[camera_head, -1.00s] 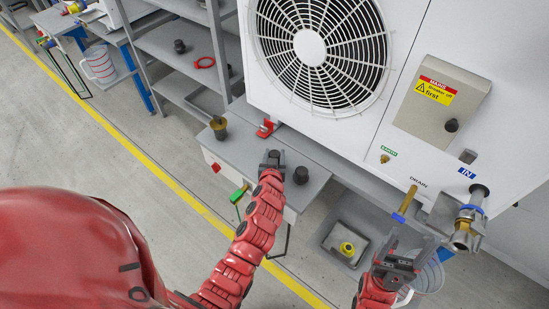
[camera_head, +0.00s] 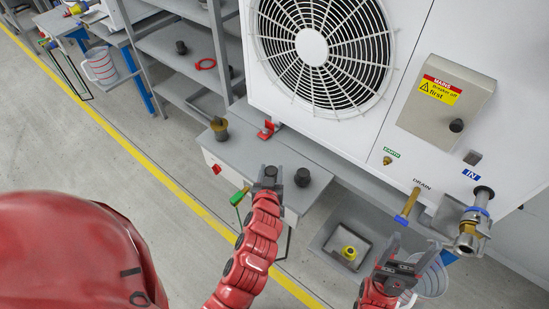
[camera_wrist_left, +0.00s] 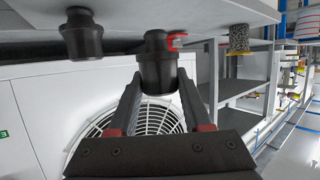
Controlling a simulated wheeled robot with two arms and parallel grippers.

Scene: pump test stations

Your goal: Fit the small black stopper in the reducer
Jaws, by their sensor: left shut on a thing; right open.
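My left gripper (camera_head: 268,174) is shut on a black stopper (camera_wrist_left: 157,68), which sits between its fingertips in the left wrist view. A second black stopper (camera_head: 302,177) stands on the grey bench just right of that gripper, and also shows at the upper left of the left wrist view (camera_wrist_left: 84,37). My right gripper (camera_head: 411,249) is open and empty, below the drain pipe. A metal fitting with a blue ring (camera_head: 469,236) hangs at the IN port on the right; I cannot tell for sure whether it is the reducer.
The white fan unit (camera_head: 405,150) stands behind the bench (camera_head: 250,155). A brass-coloured piece (camera_head: 219,130) and a red clamp (camera_head: 267,130) are on the bench. A grey tray (camera_head: 323,238) with a yellow ring piece (camera_head: 349,252) lies lower. A clear jug (camera_head: 432,279) stands near the right gripper.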

